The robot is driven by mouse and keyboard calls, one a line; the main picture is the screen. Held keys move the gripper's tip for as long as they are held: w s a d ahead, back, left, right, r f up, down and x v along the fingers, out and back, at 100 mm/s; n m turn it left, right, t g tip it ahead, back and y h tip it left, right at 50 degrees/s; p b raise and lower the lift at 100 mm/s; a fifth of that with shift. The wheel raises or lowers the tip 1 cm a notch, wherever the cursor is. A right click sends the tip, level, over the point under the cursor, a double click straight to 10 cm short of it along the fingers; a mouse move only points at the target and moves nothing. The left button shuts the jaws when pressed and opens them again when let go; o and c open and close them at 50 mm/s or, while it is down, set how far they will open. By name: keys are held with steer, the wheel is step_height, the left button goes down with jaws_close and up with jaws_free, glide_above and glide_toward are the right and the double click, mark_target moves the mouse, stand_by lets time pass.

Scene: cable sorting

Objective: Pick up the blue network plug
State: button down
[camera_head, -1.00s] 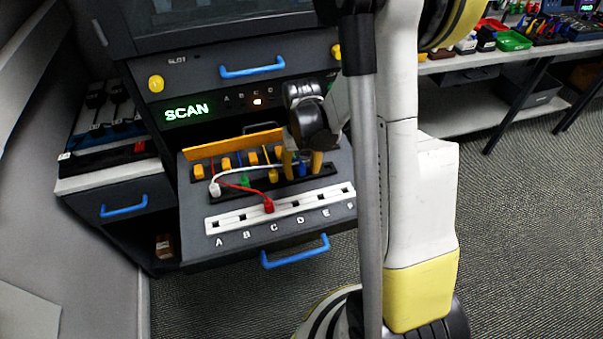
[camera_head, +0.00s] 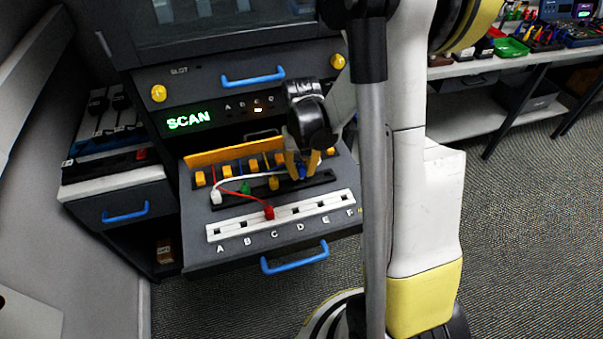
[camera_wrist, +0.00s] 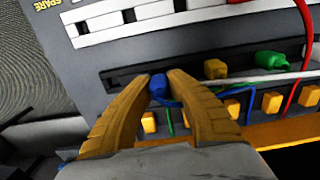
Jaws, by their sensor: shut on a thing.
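The blue network plug (camera_wrist: 158,86) is between the two yellow fingers of my gripper (camera_wrist: 163,78) in the wrist view, and the fingers are shut on it. In the head view the blue plug (camera_head: 300,171) shows small between the fingertips of my gripper (camera_head: 302,176), over the black strip (camera_head: 240,193) of the pull-out tray. Whether the plug is clear of the strip I cannot tell. A blue cable runs back from it toward the yellow blocks.
White (camera_head: 216,196), green (camera_head: 245,188) and yellow (camera_head: 273,183) plugs stand along the black strip. A red plug (camera_head: 269,212) sits in the white lettered socket strip (camera_head: 304,218), near C. Thin cables cross the tray. A blue drawer handle (camera_head: 294,257) is at the front.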

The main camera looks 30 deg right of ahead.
steer(key=s+d+r+p, duration=0.5)
steer(key=d+r+p, duration=0.1)
steer(key=d+r, duration=0.4)
steer(key=shift+s+d+r+p, duration=0.2)
steer(key=shift+r+p, duration=0.2)
steer(key=shift+r, duration=0.5)
